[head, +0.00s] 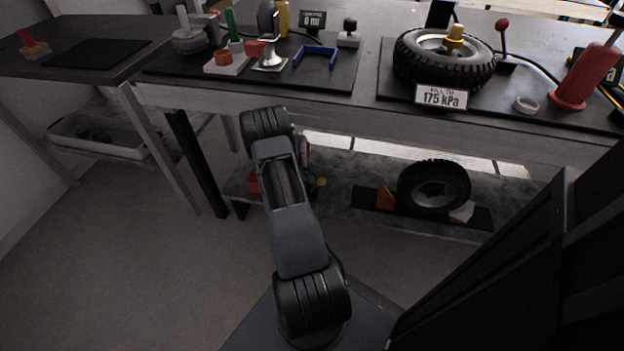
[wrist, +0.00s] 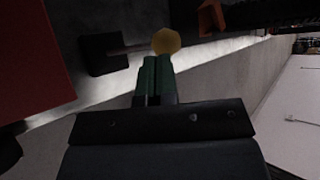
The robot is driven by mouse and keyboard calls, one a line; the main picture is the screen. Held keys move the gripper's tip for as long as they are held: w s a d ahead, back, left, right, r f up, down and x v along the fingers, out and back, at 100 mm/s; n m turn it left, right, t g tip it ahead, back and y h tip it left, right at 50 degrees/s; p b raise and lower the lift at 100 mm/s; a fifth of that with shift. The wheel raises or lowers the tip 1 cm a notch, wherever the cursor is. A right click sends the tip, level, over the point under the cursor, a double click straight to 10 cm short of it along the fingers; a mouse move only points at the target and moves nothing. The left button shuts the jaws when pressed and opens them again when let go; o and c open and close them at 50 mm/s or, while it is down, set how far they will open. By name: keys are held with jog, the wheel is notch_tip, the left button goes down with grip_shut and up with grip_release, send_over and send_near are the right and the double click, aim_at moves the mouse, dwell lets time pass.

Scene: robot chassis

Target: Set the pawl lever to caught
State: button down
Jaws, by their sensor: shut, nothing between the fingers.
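A lever with a yellow ball knob (wrist: 166,41) shows in the wrist view; its thin rod runs left to a dark block (wrist: 103,55). I take it to be the pawl lever, though no label shows. In the head view the yellow knob (head: 321,182) is small, on the lower shelf just right of my arm. My gripper (wrist: 156,60) has green fingers, shut together with nothing between them. Their tips are right beside the knob in the wrist view; I cannot tell whether they touch it. In the head view my gripper is hidden behind my arm.
A large red body (wrist: 30,60) stands close at the left in the wrist view. The lower shelf (head: 345,170) also holds a tyre (head: 434,187) and an orange wedge (head: 386,197). The workbench (head: 250,97) above carries several tools. The floor at left is clear.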

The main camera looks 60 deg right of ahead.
jog(key=p+v, duration=0.4)
jog(key=v, duration=0.8)
jog(key=shift+s+a+r+p, duration=0.15)
jog(key=shift+r+p, duration=0.15)
jog(key=shift+r, duration=0.1)
jog(key=shift+s, duration=0.1)
